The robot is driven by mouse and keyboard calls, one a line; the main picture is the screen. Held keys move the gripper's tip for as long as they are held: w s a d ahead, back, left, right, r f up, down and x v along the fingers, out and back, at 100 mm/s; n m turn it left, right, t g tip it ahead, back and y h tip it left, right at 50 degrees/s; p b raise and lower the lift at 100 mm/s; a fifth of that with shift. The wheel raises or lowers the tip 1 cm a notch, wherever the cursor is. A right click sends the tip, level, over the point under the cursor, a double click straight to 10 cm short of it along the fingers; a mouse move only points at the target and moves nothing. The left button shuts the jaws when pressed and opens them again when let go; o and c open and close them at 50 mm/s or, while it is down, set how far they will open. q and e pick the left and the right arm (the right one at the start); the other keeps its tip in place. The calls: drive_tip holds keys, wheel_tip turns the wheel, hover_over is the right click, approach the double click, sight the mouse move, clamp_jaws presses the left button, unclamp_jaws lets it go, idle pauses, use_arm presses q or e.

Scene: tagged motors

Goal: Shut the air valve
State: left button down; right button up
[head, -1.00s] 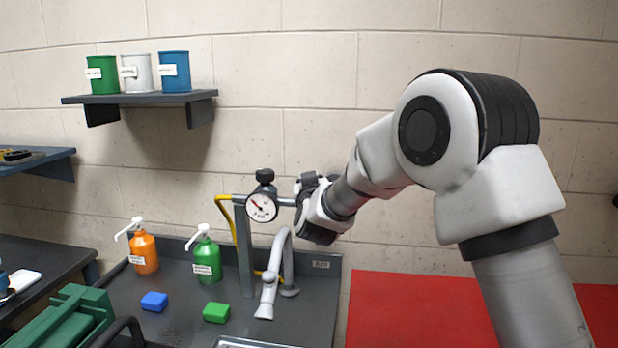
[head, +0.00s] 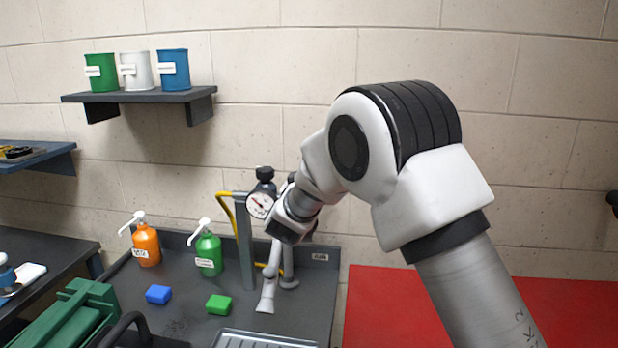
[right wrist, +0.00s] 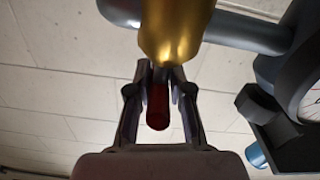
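The air valve shows in the right wrist view as a brass body (right wrist: 172,32) on a grey pipe (right wrist: 245,32). Its red handle (right wrist: 158,104) points from the body toward my gripper. The two fingers of my right gripper (right wrist: 158,82) lie on either side of the handle and close in on it near its brass end. In the head view my right gripper (head: 288,225) is just right of the round pressure gauge (head: 261,205), and it hides the valve and handle there. My left gripper is in neither view.
A black knob (head: 265,173) tops the gauge, beside a grey post (head: 244,250) and yellow hose. Below are a faucet (head: 267,292), orange bottle (head: 146,246), green bottle (head: 208,254), blue block (head: 158,294) and green block (head: 219,304). A red panel (head: 400,308) is at right.

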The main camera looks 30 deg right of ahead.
drive_tip(key=shift+o, duration=1.3)
drive_tip(key=v, duration=0.7)
drive_tip(key=shift+s+a, duration=0.15)
drive_tip(key=shift+s, duration=0.1)
drive_tip(key=shift+w, duration=0.1)
